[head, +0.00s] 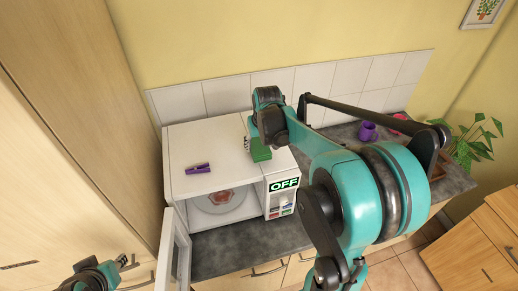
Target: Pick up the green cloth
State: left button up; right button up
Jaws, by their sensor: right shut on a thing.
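The green cloth (261,154) is a small green block-like shape at the top right of the white microwave (217,142). My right gripper (252,144) is above the microwave top and shut on the green cloth. Part of the gripper is hidden behind its own wrist. I cannot tell whether the cloth touches the microwave top. My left gripper (128,262) is low at the left, well away from the cloth, in front of the wooden cabinet. Its fingers are too small to tell open from shut.
A purple clip-like object (197,169) lies on the microwave top. The microwave door (176,250) stands open, with a plate (222,203) inside. A purple mug (368,131) stands on the dark counter (240,240) at the back right, near a plant (474,145).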

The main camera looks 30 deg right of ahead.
jog(key=s+d+r, duration=0.7)
jog(key=d+r, duration=0.1)
jog(key=d, duration=0.1)
jog(key=shift+d+b, duration=0.25)
jog(key=shift+b, duration=0.05)
jog(key=shift+r, duration=0.1)
jog(key=shift+o, duration=1.1)
jog(key=shift+w, duration=0.1)
jog(key=shift+c, duration=0.8)
